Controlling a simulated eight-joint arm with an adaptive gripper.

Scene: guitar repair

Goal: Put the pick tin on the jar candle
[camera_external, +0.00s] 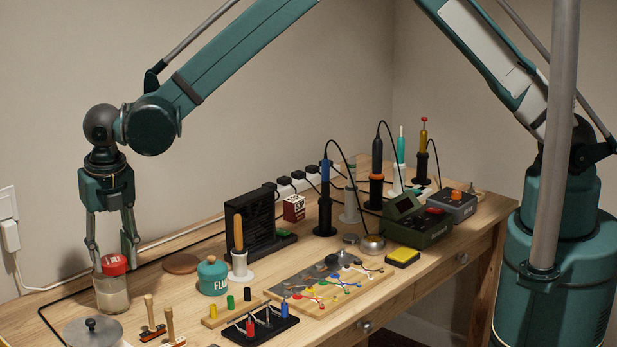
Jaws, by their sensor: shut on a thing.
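The pick tin (114,264), small and red with a pale patch, is at the far left of the bench in the external view. My gripper (112,258) points straight down with one finger on each side of the tin and is shut on it. The jar candle (112,296), a clear glass jar with cream wax, stands upright on the bench directly under the tin. The tin is at the jar's mouth; I cannot tell whether it rests on the rim or is just above it.
A flat brown disc (181,263) lies behind. Soldering stands and cables fill the right side.

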